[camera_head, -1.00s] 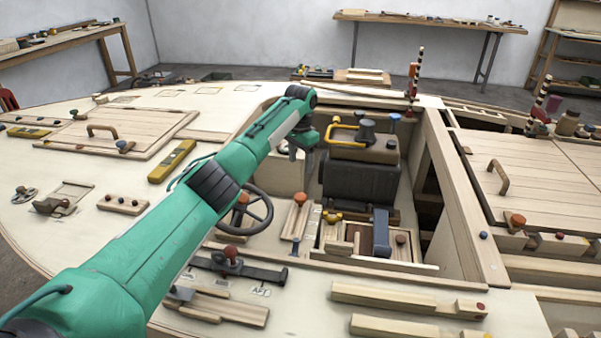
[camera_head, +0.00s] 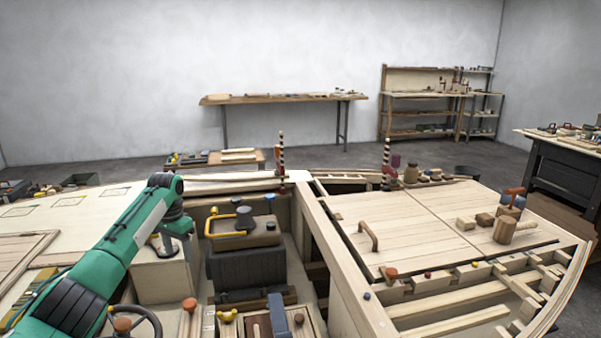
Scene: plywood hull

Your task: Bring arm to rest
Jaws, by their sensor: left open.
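My left arm (camera_head: 110,250) is green with dark joints and comes in from the lower left over the hull. Its elbow-like dark end bends down near the left side of the cockpit opening. My left gripper (camera_head: 164,248) points down there, small and partly hidden by the wrist; its jaws are open, and I see nothing between them. It is left of the black engine box (camera_head: 245,270) with its yellow handle, and above a pale box-like wall. My right gripper is not in view.
A steering wheel (camera_head: 135,322) is below the arm. Hatch lids with a wooden handle (camera_head: 368,236) lie to the right, with a mallet (camera_head: 505,228) on them. Striped posts (camera_head: 281,160) stand at the far edge.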

